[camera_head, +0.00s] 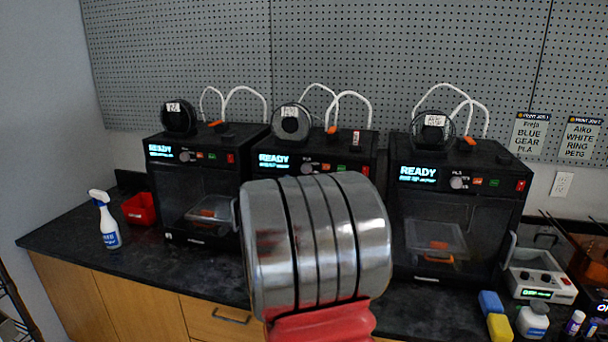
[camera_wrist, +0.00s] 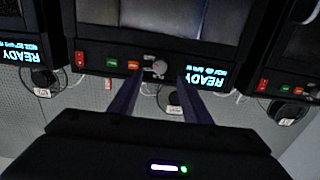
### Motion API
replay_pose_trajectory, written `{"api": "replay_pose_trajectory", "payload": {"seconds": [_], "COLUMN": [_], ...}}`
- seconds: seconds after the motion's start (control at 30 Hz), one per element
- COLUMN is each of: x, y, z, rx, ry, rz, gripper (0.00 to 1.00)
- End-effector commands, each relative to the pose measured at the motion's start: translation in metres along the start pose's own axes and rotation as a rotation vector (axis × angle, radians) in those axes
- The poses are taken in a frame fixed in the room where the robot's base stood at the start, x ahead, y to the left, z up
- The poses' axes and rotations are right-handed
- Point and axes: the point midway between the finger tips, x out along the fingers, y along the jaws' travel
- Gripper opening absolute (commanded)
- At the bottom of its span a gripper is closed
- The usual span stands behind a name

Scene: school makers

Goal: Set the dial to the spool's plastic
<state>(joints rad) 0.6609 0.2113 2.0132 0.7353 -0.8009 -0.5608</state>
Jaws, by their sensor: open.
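Three black printers stand in a row, each with a grey dial on its front panel. The middle printer's dial (camera_head: 308,168) also shows in the upside-down wrist view (camera_wrist: 159,67), almost between and just beyond the fingertips of my open, empty gripper (camera_wrist: 160,82). I see no contact with it. The left dial (camera_head: 184,156) and right dial (camera_head: 459,182) stand clear. Spools with white labels sit on top: left (camera_head: 178,122), middle (camera_head: 291,126), right (camera_head: 433,128). The label lettering and dial settings are too small to read surely. My arm hides the gripper in the head view.
Small orange, green and red buttons flank each dial. Two job cards, PLA (camera_head: 529,134) and PETG (camera_head: 578,139), hang at right.

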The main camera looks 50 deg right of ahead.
Motion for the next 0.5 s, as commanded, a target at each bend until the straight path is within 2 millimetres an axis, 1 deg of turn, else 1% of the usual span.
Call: {"api": "replay_pose_trajectory", "payload": {"seconds": [0.03,0.2,0.5], "x": [0.008,0.032,0.071], "y": [0.001,0.001,0.001], "z": [0.001,0.001,0.0], "rx": [-0.001,-0.001,-0.001], "ry": [0.0,0.0,0.001], "rz": [0.002,0.001,0.001], "gripper": [0.44,0.44,0.44]}}
